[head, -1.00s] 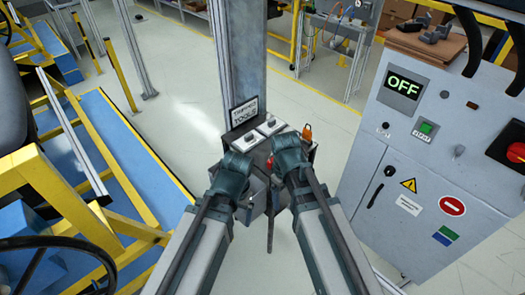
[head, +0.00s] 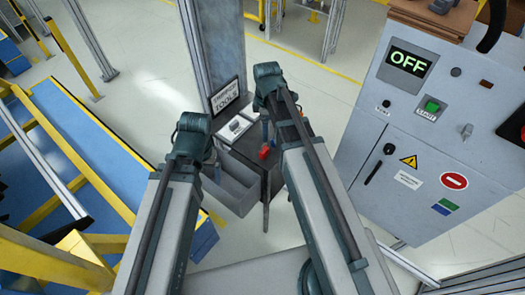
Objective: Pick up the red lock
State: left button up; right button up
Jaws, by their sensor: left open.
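A small red lock (head: 265,152) lies on the dark top of the tool cart (head: 250,160), just left of my right forearm. My left gripper (head: 216,172) is small and partly hidden by its own arm, beside the cart's open grey drawer. It is open, apart from the red lock and to its left. My right arm reaches over the cart's right side, and its jaws are hidden behind the arm.
A sign reading TOOLS (head: 226,96) stands at the cart's back, with a white tray (head: 238,126) before it. A grey control cabinet (head: 400,150) showing OFF stands at the right. Blue and yellow platform structures (head: 90,135) fill the left.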

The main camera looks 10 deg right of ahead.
jog(key=b, duration=0.8)
send_over(266, 150)
notch_tip(266, 150, down, 8)
jog(key=shift+w+f, duration=0.15)
jog(key=shift+f, duration=0.05)
notch_tip(266, 150, down, 5)
jog(key=b, duration=0.5)
jog(key=shift+f, duration=0.15)
grip_shut()
